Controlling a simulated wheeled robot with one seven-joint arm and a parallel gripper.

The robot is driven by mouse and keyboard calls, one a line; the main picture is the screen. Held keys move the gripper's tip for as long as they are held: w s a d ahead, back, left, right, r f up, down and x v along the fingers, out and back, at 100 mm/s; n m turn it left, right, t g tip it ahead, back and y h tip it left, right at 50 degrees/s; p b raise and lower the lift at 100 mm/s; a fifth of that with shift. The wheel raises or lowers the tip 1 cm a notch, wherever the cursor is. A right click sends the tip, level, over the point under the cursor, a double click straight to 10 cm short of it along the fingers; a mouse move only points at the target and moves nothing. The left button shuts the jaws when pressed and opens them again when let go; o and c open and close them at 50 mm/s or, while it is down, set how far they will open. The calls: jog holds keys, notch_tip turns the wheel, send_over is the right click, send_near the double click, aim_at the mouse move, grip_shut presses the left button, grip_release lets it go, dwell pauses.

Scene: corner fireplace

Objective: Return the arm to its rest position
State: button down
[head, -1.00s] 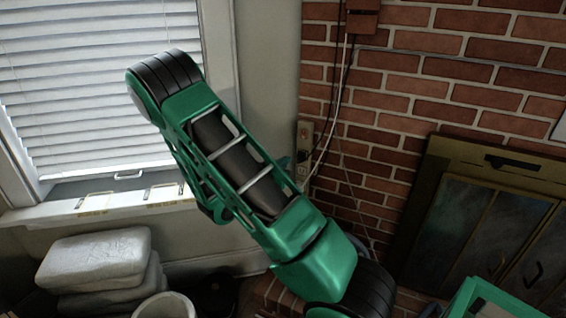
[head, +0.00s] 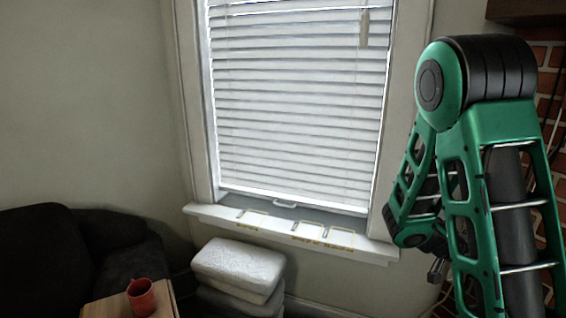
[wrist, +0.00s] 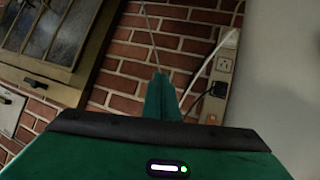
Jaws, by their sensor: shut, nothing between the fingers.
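My arm (head: 500,170) is folded at the right side of the head view. Its elbow is high, and a forearm hangs down on the near side of the window. In the wrist view my gripper (wrist: 159,78) shows as green fingers closed together at the centre. Nothing shows between them. In that view the gripper faces the brick wall and touches nothing that I can see. In the head view the fingers cannot be made out clearly.
A fireplace door (wrist: 45,35) is upper left. The window (head: 295,110), stacked white cushions (head: 238,264), a red mug (head: 141,296) and a dark sofa (head: 45,255) lie left of the arm.

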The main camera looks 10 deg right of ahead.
jog(key=s+a+r+n+y, duration=0.3)
jog(key=s+a+n+y, duration=0.1)
jog(key=s+a, duration=0.5)
jog(key=s+a+r+n+y, duration=0.4)
jog(key=s+a+y, duration=0.3)
jog(key=s+a, duration=0.2)
jog(key=shift+s+a+r+n, duration=0.3)
jog(key=shift+a+n, duration=0.4)
jog(key=shift+a, duration=0.55)
